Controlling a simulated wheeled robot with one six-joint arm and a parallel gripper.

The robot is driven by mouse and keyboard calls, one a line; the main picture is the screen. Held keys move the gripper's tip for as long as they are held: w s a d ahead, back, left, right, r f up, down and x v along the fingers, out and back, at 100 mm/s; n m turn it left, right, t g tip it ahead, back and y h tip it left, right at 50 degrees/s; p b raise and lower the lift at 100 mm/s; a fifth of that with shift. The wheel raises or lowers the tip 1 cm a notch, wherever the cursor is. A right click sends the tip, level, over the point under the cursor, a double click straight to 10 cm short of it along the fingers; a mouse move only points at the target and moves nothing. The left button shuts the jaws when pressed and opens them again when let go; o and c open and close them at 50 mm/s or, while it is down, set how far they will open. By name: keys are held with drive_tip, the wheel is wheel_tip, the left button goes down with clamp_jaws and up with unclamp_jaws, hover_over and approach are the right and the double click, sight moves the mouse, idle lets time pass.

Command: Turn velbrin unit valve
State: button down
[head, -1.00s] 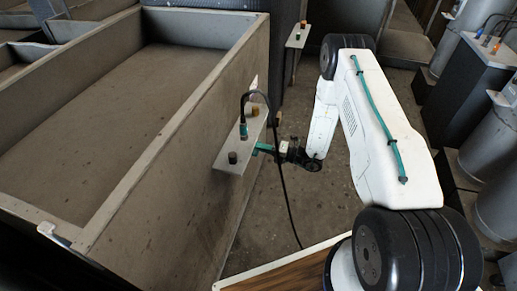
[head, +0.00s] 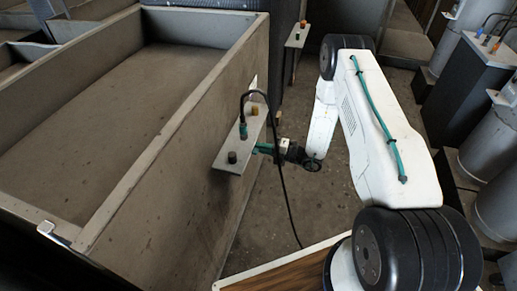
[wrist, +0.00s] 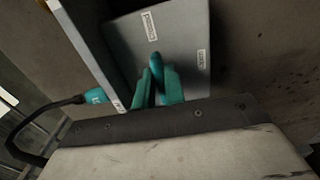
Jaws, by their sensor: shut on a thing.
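A grey unit box (wrist: 180,40) with two small white labels fills the upper middle of the wrist view. A small teal valve handle (wrist: 156,63) stands on its face. My gripper (wrist: 158,84) has teal fingers that close around this handle, one on each side. In the head view my gripper (head: 262,148) reaches the side of a light panel (head: 237,158) fixed to the outer wall of a large bin. The valve handle itself is too small to make out there.
The panel carries a dark knob (head: 232,157), a brown knob (head: 254,109) and a teal plug (head: 243,131). A black cable (head: 284,185) hangs from the plug close to my gripper. The large bin (head: 165,130) stands left. Floor is free between bin and arm.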

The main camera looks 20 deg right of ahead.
drive_tip(key=shift+w+d, duration=0.15)
drive_tip(key=c, duration=1.5)
unclamp_jaws()
drive_tip(key=shift+o, duration=0.2)
drive_tip(key=v, duration=0.7)
drive_tip(key=shift+s+d, duration=0.2)
drive_tip(key=shift+s, duration=0.1)
